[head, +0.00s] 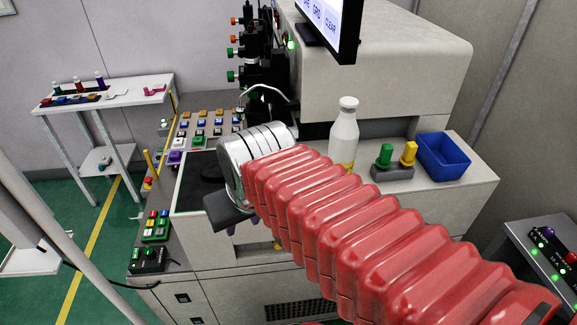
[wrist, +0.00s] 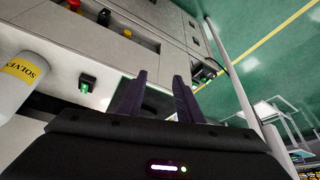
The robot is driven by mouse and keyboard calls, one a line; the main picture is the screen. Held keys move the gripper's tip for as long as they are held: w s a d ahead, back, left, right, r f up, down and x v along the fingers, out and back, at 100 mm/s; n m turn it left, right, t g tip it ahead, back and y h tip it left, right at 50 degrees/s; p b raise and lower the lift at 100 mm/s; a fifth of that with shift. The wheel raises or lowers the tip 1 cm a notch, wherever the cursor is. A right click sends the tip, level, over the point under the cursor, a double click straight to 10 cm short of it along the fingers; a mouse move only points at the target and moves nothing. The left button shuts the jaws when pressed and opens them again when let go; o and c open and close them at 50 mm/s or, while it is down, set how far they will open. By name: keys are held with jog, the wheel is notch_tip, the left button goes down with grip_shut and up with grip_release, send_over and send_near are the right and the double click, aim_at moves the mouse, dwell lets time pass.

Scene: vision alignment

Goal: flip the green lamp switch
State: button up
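A small black switch with a green lit part (wrist: 86,83) sits on the pale machine surface in the wrist view, left of my fingers and right of the solvent bottle. I cannot make out which way it is set. It does not show clearly in the head view, where my arm covers that area. My gripper (wrist: 158,98) has its two dark fingers apart, with nothing held between them. They are clear of the switch. In the head view my gripper (head: 229,210) is over the front edge of the machine, mostly hidden behind my wrist.
The white bottle (head: 344,133) stands close behind my arm. Green and yellow knobs (head: 391,162) and a blue bin (head: 443,157) are to its right. A button panel (head: 208,126) is at the back left. A black box with green lights (head: 148,260) is at lower left.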

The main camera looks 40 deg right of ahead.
jog(key=w+d+r+m, duration=0.2)
jog(key=d+r, duration=0.1)
jog(key=d, duration=0.6)
jog(key=w+d+r+m+g+h, duration=0.1)
jog(key=w+d+r+m, duration=0.1)
jog(key=d, duration=0.7)
notch_tip(320, 180, up, 3)
jog(key=shift+w+f+h, duration=0.2)
jog(key=shift+w+h, duration=0.1)
jog(key=shift+w, duration=0.2)
jog(key=x, duration=1.3)
jog(key=shift+f, duration=0.4)
jog(key=shift+w, duration=0.1)
jog(key=shift+c, duration=0.4)
grip_shut()
